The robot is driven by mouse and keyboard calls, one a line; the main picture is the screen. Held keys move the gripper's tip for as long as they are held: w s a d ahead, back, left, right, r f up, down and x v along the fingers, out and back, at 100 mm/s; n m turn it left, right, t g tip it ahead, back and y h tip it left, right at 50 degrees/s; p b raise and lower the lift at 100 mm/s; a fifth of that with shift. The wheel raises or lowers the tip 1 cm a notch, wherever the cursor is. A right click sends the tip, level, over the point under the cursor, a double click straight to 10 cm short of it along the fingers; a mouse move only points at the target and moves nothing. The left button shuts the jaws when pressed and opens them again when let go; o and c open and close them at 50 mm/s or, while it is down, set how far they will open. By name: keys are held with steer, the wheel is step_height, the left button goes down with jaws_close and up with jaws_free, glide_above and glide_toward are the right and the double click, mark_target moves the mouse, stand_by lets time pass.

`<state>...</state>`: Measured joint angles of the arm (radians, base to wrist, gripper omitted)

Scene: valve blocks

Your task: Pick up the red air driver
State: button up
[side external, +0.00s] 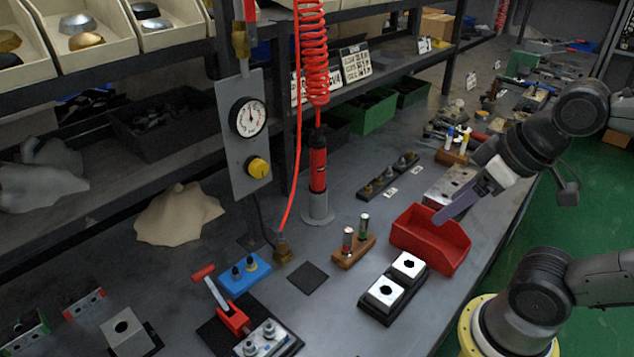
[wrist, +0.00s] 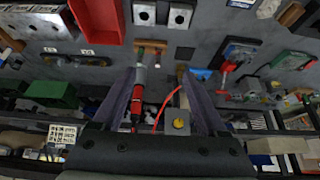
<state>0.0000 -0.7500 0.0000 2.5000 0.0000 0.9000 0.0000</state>
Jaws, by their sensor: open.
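The red air driver (side external: 318,165) stands upright in a grey round holder (side external: 317,212) on the bench, below a red coiled hose (side external: 312,60). In the wrist view the driver (wrist: 138,98) appears between my fingers, close to the left one, but at a distance. My gripper (side external: 440,217) is open and empty. In the side view it is to the right of the driver, above the red bin (side external: 430,240). Its fingertips also show in the wrist view (wrist: 160,72). My far finger is mostly hidden in the side view.
A gauge panel (side external: 243,135) with a yellow knob stands left of the driver, and a thin red hose hangs between them. A wooden block (side external: 353,252) with small cylinders and a black tray (side external: 370,312) with white blocks lie in front. Shelves with bins (side external: 368,112) are behind.

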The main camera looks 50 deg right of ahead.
steer(key=shift+o, duration=0.5)
steer(key=shift+w, duration=0.1)
